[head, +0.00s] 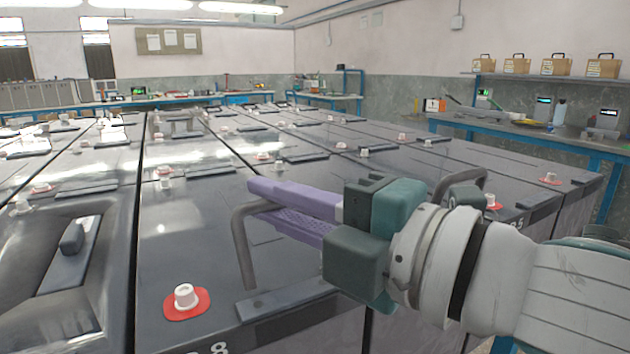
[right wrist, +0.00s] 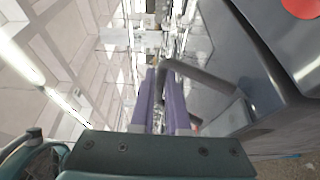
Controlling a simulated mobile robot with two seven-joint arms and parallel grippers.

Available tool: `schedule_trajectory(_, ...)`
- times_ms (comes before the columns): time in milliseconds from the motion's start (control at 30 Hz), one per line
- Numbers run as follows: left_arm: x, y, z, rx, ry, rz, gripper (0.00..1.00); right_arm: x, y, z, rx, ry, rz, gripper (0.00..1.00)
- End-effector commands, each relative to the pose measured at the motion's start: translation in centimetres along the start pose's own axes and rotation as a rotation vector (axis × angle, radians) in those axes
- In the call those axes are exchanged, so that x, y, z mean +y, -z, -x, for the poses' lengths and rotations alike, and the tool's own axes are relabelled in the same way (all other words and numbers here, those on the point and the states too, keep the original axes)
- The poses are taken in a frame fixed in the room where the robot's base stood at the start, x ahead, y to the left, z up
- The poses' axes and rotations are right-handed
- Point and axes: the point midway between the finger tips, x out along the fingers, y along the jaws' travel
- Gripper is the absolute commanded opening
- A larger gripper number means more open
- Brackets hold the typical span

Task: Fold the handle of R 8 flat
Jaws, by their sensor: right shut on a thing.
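The handle of R 8 (head: 242,250) is a grey bar that stands raised from its mounting strip (head: 285,298) at the front edge of a dark battery. The battery top (head: 205,245) shows an 8 on its front edge; the rest of that label is cut off. My right gripper (head: 264,205) comes in from the right, its purple fingers shut on the top bar of this handle. In the right wrist view the handle (right wrist: 203,78) runs between the purple fingers (right wrist: 163,85). My left gripper is not in view.
A white terminal cap on a red base (head: 186,298) stands left of the handle. Another raised handle (head: 460,180) stands behind my right wrist on the neighbouring battery. A battery at left has a recessed handle (head: 72,240). Blue benches (head: 560,140) line the back and right.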

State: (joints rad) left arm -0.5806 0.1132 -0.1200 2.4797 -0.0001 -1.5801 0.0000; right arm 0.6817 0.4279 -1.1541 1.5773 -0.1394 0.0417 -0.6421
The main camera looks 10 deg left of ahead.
Motion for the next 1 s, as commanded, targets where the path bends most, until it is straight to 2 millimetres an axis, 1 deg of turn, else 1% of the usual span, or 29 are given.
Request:
schedule_trajectory(33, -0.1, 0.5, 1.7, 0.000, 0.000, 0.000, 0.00, 0.8, -0.1, -0.1, -0.001, 0.025, -0.007, 0.00)
schedule_trajectory(200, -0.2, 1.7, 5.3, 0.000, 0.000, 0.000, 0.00, 0.8, -0.4, -0.7, -0.002, 0.133, -0.048, 0.00)
schedule_trajectory(400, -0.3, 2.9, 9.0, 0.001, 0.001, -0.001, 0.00, 0.1, -0.7, -1.4, -0.002, 0.273, -0.104, 0.00)
schedule_trajectory(500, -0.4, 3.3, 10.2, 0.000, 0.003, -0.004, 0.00, -0.4, -0.8, -1.7, -0.002, 0.336, -0.129, 0.00)
schedule_trajectory(700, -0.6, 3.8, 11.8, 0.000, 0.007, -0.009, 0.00, -1.3, -1.0, -2.1, -0.002, 0.438, -0.173, 0.00)
schedule_trajectory(1000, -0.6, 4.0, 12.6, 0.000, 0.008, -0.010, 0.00, -2.1, -1.1, -2.3, -0.003, 0.512, -0.208, 0.00)
